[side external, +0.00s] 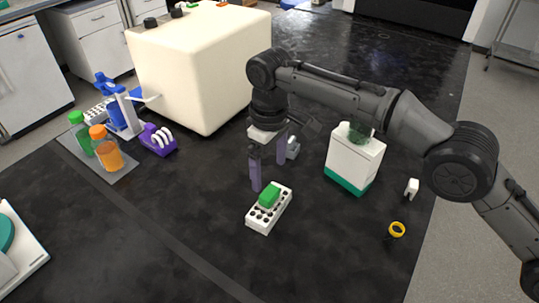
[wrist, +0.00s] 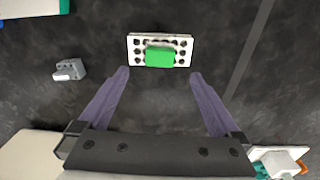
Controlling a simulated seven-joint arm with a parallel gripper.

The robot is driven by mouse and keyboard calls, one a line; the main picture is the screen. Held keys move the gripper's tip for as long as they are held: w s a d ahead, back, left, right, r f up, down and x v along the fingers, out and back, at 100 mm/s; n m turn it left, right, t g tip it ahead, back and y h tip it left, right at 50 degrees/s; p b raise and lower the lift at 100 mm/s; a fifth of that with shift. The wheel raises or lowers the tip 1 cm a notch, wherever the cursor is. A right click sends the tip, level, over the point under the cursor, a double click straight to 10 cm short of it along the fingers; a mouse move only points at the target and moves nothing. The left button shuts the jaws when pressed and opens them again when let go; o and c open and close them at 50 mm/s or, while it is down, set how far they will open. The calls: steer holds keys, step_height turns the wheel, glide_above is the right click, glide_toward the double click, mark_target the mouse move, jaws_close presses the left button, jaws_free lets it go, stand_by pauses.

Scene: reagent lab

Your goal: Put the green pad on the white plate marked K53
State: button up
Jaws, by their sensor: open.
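The green pad (side external: 269,196) lies on top of a white block with rows of dark holes (side external: 256,222). In the wrist view the pad (wrist: 159,57) sits across the near edge of the holed block (wrist: 137,42). No K53 marking is legible in either view, so I cannot tell whether this white block is the plate of that name. My gripper (side external: 268,173) is open and empty, pointing down behind the pad. In the wrist view its purple-grey fingers (wrist: 159,74) are spread wider than the pad, which shows just beyond the fingertips.
A white box with a green base (side external: 352,160) stands to the right. A small grey part (side external: 293,148) lies behind my gripper. A yellow ring (side external: 397,229) is near the right edge. Bottles (side external: 106,154), a purple rack (side external: 158,142) and a large cream machine (side external: 200,70) stand left and behind.

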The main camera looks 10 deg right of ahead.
steer(key=shift+r, duration=1.65)
